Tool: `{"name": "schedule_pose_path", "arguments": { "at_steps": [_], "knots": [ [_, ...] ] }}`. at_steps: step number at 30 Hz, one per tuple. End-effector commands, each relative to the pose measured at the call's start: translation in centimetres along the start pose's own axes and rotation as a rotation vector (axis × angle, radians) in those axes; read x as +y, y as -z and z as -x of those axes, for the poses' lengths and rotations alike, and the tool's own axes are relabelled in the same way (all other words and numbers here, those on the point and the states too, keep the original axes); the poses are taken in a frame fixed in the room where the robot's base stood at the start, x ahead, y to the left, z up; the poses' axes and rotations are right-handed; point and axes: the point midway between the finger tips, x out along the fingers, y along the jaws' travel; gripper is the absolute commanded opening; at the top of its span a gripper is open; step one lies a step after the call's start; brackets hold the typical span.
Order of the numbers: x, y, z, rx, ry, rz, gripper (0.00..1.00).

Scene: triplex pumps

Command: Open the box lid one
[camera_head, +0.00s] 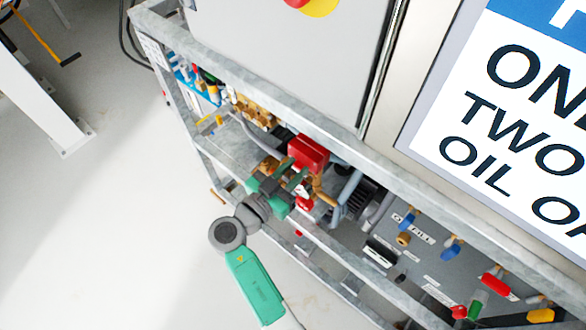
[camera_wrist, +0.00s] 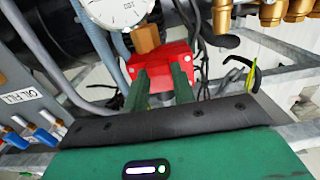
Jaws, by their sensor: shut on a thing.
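A small red box (camera_head: 308,152) sits among the pipes inside the metal frame in the head view. It also shows in the wrist view (camera_wrist: 178,60), below a round white gauge. My green gripper (camera_head: 294,183) reaches into the frame from the lower left. In the wrist view, the two green fingers of my gripper (camera_wrist: 162,80) lie against the near side of the red box and are shut on it. The fingers hide part of that side. I cannot tell the lid apart from the rest of the box, nor whether it is raised.
A gauge (camera_wrist: 118,10), brass fittings (camera_wrist: 270,12) and hoses crowd the box. Valves with coloured handles (camera_head: 495,284) are at lower right.

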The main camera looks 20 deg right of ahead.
Motion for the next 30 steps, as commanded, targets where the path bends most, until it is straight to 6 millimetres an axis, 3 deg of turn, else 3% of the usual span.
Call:
{"name": "schedule_pose_path", "arguments": {
  "at_steps": [8, 30],
  "knots": [
    [0.0, 1.6, 0.6, -0.130, 0.001, -0.002, 0.03],
    [-0.1, 6.0, 1.0, -0.762, 0.001, 0.000, 0.03]
  ]
}}
